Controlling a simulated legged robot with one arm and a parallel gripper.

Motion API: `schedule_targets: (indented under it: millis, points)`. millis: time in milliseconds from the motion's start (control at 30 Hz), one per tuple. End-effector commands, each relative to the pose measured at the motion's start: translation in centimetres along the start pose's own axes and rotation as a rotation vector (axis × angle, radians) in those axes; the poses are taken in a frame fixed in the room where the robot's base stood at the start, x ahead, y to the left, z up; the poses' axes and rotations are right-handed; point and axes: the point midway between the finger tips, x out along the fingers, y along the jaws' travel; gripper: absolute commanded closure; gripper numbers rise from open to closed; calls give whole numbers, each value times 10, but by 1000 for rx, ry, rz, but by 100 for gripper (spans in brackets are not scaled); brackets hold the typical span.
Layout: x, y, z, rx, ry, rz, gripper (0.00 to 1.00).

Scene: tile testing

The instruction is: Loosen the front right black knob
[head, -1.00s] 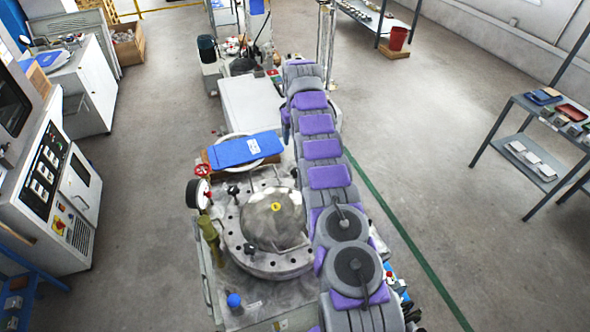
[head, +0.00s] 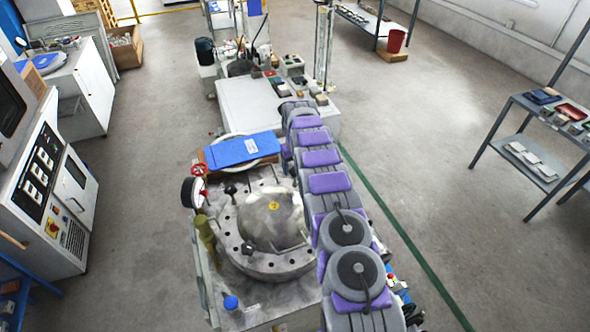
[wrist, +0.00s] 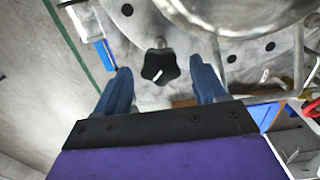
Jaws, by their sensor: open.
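The round metal dome (head: 262,220) sits on a bolted flange ring on a bench. One black knob (head: 230,190) stands at its far left rim and another black knob (head: 247,248) at its near side. The right side of the flange is hidden behind my arm in the head view. In the wrist view, a black star-shaped knob (wrist: 160,66) on the metal flange lies between the blue fingertips of my gripper (wrist: 160,80). The fingers are apart, one on each side, with gaps to the knob. My gripper is hidden in the head view.
A blue board (head: 243,150) lies behind the dome. A red handwheel (head: 199,170) and a gauge (head: 192,193) stand at the left. A blue-capped item (head: 231,302) is at the bench's near edge. A metal bar (wrist: 298,60) shows right of the knob in the wrist view.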

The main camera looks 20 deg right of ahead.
Motion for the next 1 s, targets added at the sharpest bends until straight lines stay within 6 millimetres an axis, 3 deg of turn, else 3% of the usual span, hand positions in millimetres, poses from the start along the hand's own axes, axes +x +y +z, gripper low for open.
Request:
schedule_targets:
  millis: [133, 467, 1000]
  points:
    - [10, 0, 0, 0, 1, 0, 29]
    - [11, 0, 0, 0, 1, 0, 30]
    - [11, 0, 0, 0, 0, 0, 82]
